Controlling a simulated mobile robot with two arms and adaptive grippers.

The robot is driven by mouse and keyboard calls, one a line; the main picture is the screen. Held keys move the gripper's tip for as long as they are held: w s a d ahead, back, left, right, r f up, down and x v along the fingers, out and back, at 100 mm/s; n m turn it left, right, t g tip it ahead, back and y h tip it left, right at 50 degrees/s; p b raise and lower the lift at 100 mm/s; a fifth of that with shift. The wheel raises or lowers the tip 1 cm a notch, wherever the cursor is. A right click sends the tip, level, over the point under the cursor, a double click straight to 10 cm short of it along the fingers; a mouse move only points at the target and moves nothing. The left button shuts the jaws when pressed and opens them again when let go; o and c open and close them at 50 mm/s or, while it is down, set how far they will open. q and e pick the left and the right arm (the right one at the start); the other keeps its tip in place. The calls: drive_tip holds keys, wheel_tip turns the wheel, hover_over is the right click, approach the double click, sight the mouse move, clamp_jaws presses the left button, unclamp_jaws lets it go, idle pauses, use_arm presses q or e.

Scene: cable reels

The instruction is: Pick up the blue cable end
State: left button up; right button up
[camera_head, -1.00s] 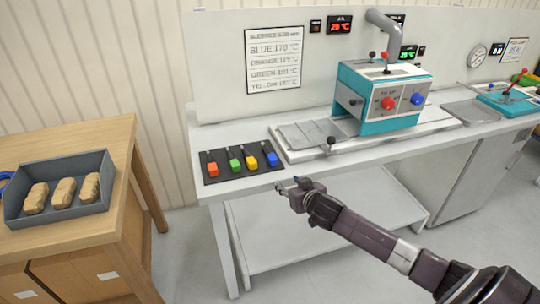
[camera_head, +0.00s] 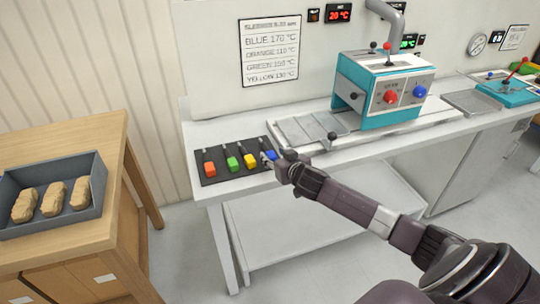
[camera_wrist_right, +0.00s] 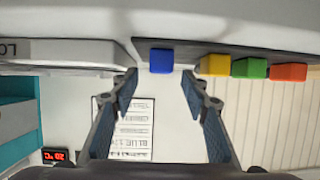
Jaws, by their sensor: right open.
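The blue cable end (camera_head: 271,155) is a small blue block on the dark mat (camera_head: 222,178), at the right end of a row of colored ends. My right gripper (camera_head: 278,159) is at the mat's right edge, close to the blue end and partly covering it. In the right wrist view, the blue end (camera_wrist_right: 161,61) lies just beyond and between the two fingertips of my open right gripper (camera_wrist_right: 160,86). Nothing is between the fingers. My left gripper is out of view.
Orange (camera_head: 209,169), green (camera_head: 232,163) and yellow (camera_head: 250,160) ends lie left of the blue one. A teal and white machine (camera_head: 384,92) with a flat grey tray stands to the right. A wooden table with a grey bin (camera_head: 96,190) is at left.

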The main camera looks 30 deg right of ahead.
sight(270, 153)
drive_tip(key=x, duration=0.3)
drive_tip(key=shift+w+f, duration=0.1)
drive_tip(key=shift+w, duration=0.1)
drive_tip(key=shift+w+f, duration=0.15)
drive_tip(key=shift+w, duration=0.15)
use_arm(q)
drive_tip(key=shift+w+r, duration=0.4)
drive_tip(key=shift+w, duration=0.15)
use_arm(e)
clamp_jaws()
